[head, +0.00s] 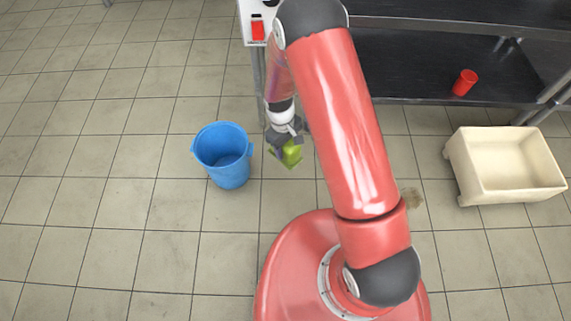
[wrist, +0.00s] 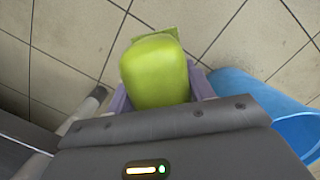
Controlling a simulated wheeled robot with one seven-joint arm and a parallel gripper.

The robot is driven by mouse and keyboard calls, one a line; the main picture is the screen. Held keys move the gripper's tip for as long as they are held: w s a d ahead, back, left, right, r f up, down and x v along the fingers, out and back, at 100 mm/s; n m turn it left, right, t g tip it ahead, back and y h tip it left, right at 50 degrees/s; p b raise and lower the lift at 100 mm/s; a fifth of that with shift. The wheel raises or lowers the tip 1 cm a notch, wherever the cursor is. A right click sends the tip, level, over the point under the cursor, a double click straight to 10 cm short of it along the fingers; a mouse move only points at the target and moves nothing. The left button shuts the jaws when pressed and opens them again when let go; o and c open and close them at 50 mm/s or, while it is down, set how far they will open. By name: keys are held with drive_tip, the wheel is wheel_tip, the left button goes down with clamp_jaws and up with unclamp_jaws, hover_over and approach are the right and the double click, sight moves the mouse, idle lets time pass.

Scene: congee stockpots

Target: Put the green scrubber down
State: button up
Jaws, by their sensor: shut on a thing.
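The green scrubber (head: 291,155) is held in my gripper (head: 284,149), just right of a blue bucket in the head view. In the wrist view the scrubber (wrist: 156,72) is a yellow-green block with rounded edges, and a flatter green part shows behind its far end. My gripper (wrist: 160,98) is shut on it, with purplish fingers showing on both sides. The scrubber appears to be above the tiled floor; its exact height is hard to tell.
The blue bucket (head: 224,157) stands on the floor close by and also shows in the wrist view (wrist: 265,90). A cream tub (head: 505,165) is at the right. A dark shelf (head: 400,65) holds a red cup (head: 465,82). Left floor is clear.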

wheel_tip(320, 180, down, 12)
drive_tip(key=shift+r+b, duration=0.1)
drive_tip(key=shift+b, duration=0.8)
drive_tip(key=o, duration=1)
